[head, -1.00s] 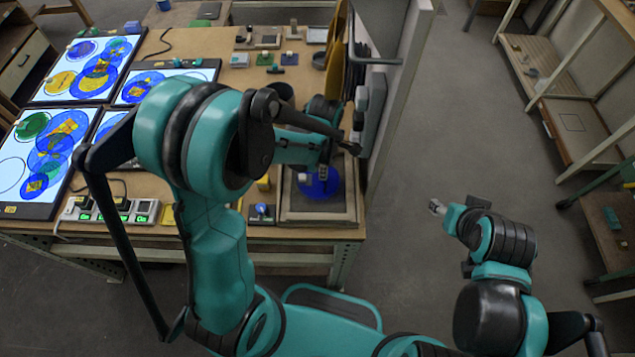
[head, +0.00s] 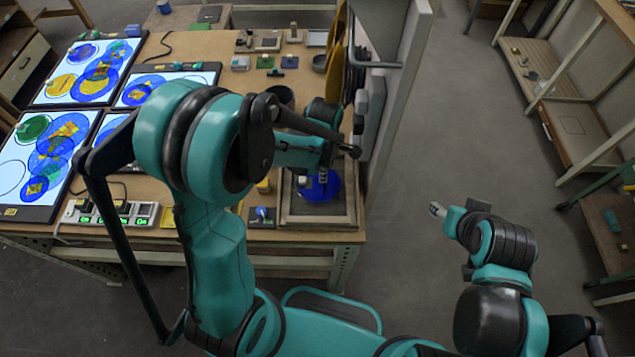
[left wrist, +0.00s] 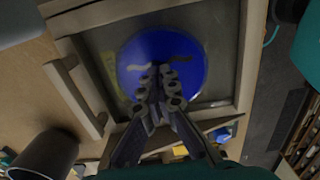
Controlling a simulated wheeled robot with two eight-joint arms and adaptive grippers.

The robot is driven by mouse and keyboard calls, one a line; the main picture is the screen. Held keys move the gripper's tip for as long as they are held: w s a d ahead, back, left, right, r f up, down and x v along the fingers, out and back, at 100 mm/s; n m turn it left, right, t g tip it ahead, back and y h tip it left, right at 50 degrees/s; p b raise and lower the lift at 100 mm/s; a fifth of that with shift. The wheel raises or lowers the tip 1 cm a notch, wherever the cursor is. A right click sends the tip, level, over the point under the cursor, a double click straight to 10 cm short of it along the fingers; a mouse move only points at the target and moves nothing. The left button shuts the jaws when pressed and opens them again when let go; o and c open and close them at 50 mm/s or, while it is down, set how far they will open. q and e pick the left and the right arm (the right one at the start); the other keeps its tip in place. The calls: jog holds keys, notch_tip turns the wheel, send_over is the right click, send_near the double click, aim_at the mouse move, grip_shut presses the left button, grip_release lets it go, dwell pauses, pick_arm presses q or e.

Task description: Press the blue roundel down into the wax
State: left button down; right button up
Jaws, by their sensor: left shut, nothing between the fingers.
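The blue roundel (head: 318,191) lies in the wooden-framed wax tray (head: 320,221) at the front right corner of the bench. In the left wrist view the roundel (left wrist: 165,40) is a flat blue disc with pale wavy marks, lying over the grey wax inside the tray frame (left wrist: 246,60). My left gripper (head: 323,178) is shut and empty, with its tips (left wrist: 158,72) over the roundel near its middle. I cannot tell whether they touch it, or how deep the disc sits. My right gripper (head: 437,208) hangs over open floor, away from the bench; its fingers are too small to read.
A dark holder with a blue-topped piece (head: 262,213) stands just left of the tray. Lit panels with coloured discs (head: 48,150) cover the bench's left side. A dark cup (left wrist: 45,155) stands near the tray. A pale upright panel (head: 398,90) borders the bench's right edge.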

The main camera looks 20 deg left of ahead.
pick_arm(q)
jog(key=shift+f+b, duration=0.9)
jog(key=shift+f, duration=0.05)
dwell(0.9)
dwell(0.6)
jog(key=shift+r+p, duration=2.6)
jog(key=shift+r, duration=0.95)
jog(key=s+a+r+m+t+b, duration=0.2)
jog(key=s+m+b, duration=0.3)
jog(key=m, duration=0.5)
jog(key=s+a+r+m+t+b, duration=0.1)
jog(key=s+m+t+b, duration=0.4)
jog(key=m, duration=0.6)
jog(key=shift+s+a+r, duration=0.15)
jog(key=shift+a+r, duration=0.25)
jog(key=shift+a, duration=0.45)
